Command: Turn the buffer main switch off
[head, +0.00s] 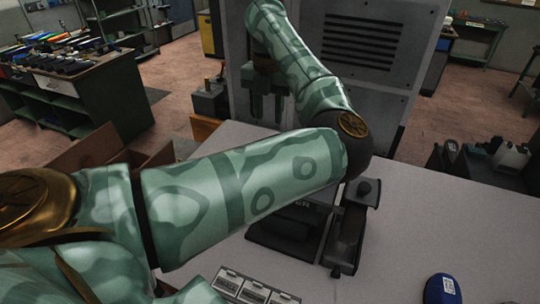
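My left arm reaches in from the left, bends at the elbow, and runs up and back toward a large grey cabinet. My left gripper (267,110) points down in front of the cabinet (418,65), its two green fingers apart with nothing visible between them. A low panel (255,290) with several white-labelled units sits at the bottom edge of the view; its labels are too small to read. I cannot tell which part is the buffer main switch. A dark machine (285,237) on the table is partly hidden behind my arm. My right gripper is not in view.
A dark lever-like fixture (350,230) stands beside the machine. A green workbench (90,95) with tools is at the back left.

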